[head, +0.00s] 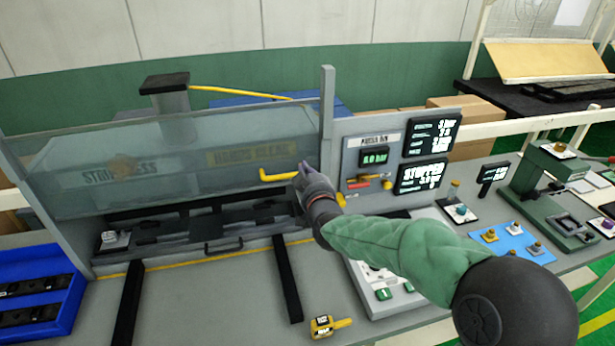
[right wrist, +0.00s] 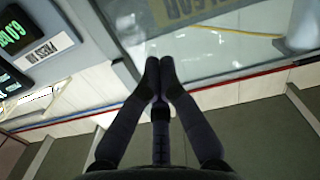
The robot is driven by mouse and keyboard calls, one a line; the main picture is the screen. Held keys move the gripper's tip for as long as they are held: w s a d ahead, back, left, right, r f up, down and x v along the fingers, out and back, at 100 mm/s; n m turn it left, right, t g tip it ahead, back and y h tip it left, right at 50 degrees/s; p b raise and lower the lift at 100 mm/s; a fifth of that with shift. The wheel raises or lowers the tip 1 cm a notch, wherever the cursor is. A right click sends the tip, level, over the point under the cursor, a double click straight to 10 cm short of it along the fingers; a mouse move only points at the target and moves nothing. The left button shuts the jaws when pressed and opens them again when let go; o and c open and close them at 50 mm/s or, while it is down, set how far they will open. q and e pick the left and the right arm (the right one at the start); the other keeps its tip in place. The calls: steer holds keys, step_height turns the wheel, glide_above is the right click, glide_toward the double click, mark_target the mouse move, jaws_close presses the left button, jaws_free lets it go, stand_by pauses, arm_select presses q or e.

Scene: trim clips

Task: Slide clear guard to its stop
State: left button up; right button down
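The clear guard (head: 190,150) is a see-through panel across the front of the press, between a left post and a right post (head: 327,130). Lettering shows through it. A yellow handle (head: 278,176) sits near its lower right corner. My right gripper (head: 303,170) is at the right end of this handle, close to the right post; whether it touches cannot be told. In the right wrist view its fingertips (right wrist: 160,66) are together with nothing seen between them, in front of the guard (right wrist: 230,45). My left gripper is not in view.
Below the guard is a dark slotted bed (head: 200,220) with a small black handle. A control panel (head: 400,150) reading STOPPED stands right of the post. A blue tray (head: 75,275) is at left. A yellow tape measure (head: 322,326) lies in front. A green fixture (head: 545,195) stands at right.

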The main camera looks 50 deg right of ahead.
steer(key=w+d+f, duration=0.4)
steer(key=w, duration=0.1)
steer(key=shift+b, duration=0.3)
steer(key=shift+f, duration=0.2)
step_height(320, 180, down, 21)
steer(key=b, duration=1.9)
steer(key=shift+b, duration=0.3)
steer(key=shift+a+r, duration=0.1)
steer(key=shift+r, duration=0.05)
